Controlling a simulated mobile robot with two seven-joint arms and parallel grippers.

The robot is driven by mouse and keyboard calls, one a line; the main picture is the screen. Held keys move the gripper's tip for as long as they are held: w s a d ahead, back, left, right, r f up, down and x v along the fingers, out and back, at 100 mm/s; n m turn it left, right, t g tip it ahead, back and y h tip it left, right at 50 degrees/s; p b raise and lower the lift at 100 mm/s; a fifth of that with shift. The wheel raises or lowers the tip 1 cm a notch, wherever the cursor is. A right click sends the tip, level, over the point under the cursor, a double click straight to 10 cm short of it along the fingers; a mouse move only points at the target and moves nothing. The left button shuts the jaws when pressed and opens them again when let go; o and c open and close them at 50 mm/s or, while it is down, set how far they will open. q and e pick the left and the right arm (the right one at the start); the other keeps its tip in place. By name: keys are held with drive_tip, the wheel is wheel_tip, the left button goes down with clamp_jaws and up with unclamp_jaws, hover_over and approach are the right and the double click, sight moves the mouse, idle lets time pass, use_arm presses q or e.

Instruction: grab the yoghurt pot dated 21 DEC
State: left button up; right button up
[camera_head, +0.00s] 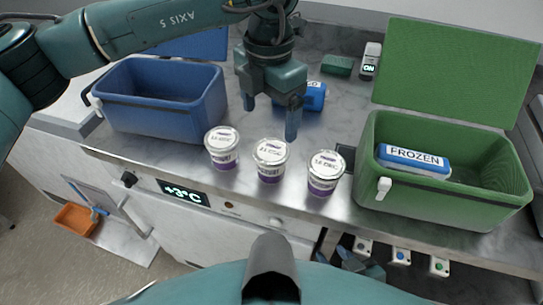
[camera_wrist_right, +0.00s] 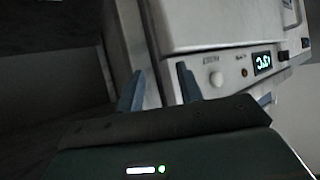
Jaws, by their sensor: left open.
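Three white yoghurt pots with purple labels stand upright in a row on the steel counter: a left pot (camera_head: 222,147), a middle pot (camera_head: 270,160) and a right pot (camera_head: 325,173). Dates are printed on their lids, but they are too small for me to read with certainty. My left gripper (camera_head: 270,117) points down just behind the left and middle pots, open, with no pot between its fingers. My right gripper (camera_wrist_right: 160,69) is open and empty in the right wrist view, facing the front of the station below the counter.
A blue cool box (camera_head: 165,112) stands open at the left. A green cool box (camera_head: 440,198) at the right holds a blue FROZEN pack (camera_head: 413,160). Behind my left gripper lie another blue pack (camera_head: 316,96), a green block (camera_head: 337,66) and an ON device (camera_head: 370,60).

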sight(271, 150)
use_arm(q)
drive_tip(key=f+p, duration=0.1)
drive_tip(key=f, duration=0.5)
drive_tip(key=f+p, duration=0.1)
drive_tip(key=f, duration=0.5)
drive_tip(key=shift+s+d+p, duration=0.1)
drive_tip(key=shift+d+p, duration=0.1)
drive_tip(key=shift+p, duration=0.1)
drive_tip(key=shift+c, duration=0.5)
drive_tip(key=shift+r, duration=0.1)
drive_tip(key=c, duration=0.9)
